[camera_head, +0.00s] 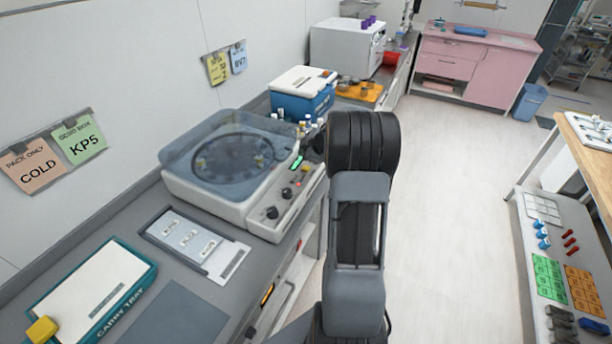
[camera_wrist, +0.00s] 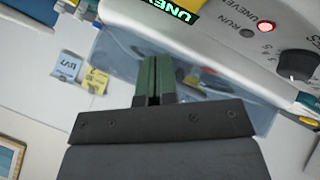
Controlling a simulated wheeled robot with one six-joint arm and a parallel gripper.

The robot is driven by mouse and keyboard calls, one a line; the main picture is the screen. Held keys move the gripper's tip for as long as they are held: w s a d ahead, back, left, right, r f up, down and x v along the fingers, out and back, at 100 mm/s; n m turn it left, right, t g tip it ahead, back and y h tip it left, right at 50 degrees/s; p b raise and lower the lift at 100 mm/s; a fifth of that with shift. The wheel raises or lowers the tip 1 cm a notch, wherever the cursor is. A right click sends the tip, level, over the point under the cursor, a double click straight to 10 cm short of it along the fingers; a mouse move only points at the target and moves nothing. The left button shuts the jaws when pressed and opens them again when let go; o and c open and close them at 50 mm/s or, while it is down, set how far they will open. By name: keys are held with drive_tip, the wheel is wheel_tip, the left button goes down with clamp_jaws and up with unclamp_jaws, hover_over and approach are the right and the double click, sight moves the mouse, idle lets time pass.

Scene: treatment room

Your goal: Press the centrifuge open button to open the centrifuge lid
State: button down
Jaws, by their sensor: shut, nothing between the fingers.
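The centrifuge is a white box (camera_head: 250,211) on the grey counter in the head view, its see-through bluish lid (camera_head: 190,142) down over a dark round rotor. Its front panel has knobs (camera_head: 272,212), a lit red lamp (camera_head: 298,183) and a green display (camera_head: 297,162). In the wrist view the panel (camera_wrist: 222,38) spans the top right, with a green display (camera_wrist: 172,10), a grey button marked RUN (camera_wrist: 246,33), a lit red lamp (camera_wrist: 266,26) and a dark knob (camera_wrist: 296,64). My gripper (camera_wrist: 153,60) is shut and empty, below the panel in that picture. In the head view my arm hides it. I cannot make out an open button.
A blue and white box (camera_head: 303,103) and small vials stand behind the centrifuge. A label tray (camera_head: 195,243) and a carry tray (camera_head: 149,277) lie in front of it. The floor (camera_head: 450,200) to the right is clear, up to a bench (camera_head: 535,235).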

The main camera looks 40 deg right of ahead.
sight(305, 169)
drive_tip(key=shift+f+b, duration=0.4)
drive_tip(key=shift+f, duration=1.15)
drive_tip(key=shift+f, duration=0.15)
idle(0.8)
drive_tip(key=shift+f, duration=0.3)
drive_tip(key=shift+f, duration=0.5)
idle(0.9)
drive_tip(key=shift+r+p, duration=0.2)
drive_tip(key=shift+p, duration=0.1)
drive_tip(key=shift+r+p, duration=0.75)
drive_tip(key=shift+p, duration=0.35)
drive_tip(key=shift+r, duration=0.15)
wheel_tip(305, 169, up, 5)
drive_tip(key=p, duration=0.6)
